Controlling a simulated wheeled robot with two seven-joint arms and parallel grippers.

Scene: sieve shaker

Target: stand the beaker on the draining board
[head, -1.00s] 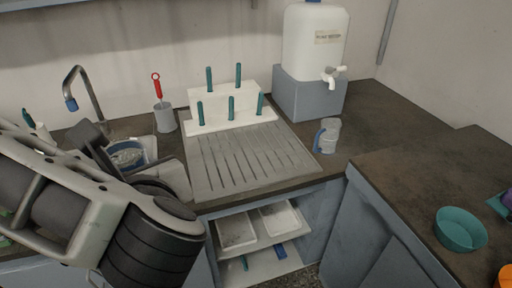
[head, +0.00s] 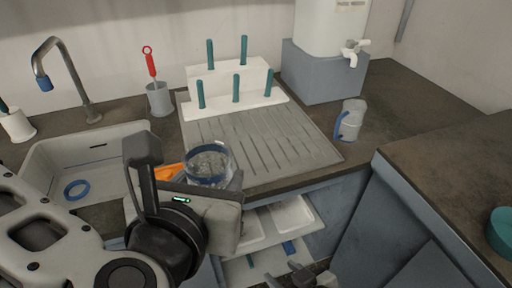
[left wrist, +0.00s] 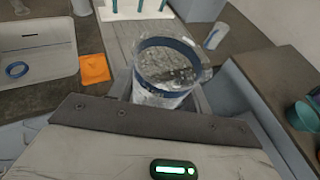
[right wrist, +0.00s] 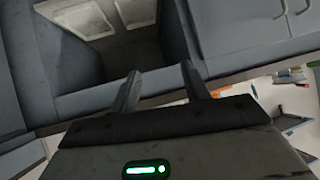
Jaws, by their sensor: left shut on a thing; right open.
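The beaker (head: 208,164) is clear glass with a blue band near its rim, upright and spotted with droplets. My left gripper (head: 212,182) is shut on it, in front of the draining board's near left corner; the left wrist view shows the beaker (left wrist: 168,72) between the fingers. The draining board (head: 262,145) is a grey ribbed panel right of the sink, with its front ribs bare. My right gripper (right wrist: 165,88) is open and empty, low before the cabinets; part of it shows at the bottom of the head view (head: 305,278).
A white peg rack (head: 230,100) with teal pegs stands at the board's back. A jug with a blue handle (head: 351,120) stands to its right. The sink (head: 85,165) holds a blue ring (head: 77,190). An orange cloth (left wrist: 94,69) lies beside the sink.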

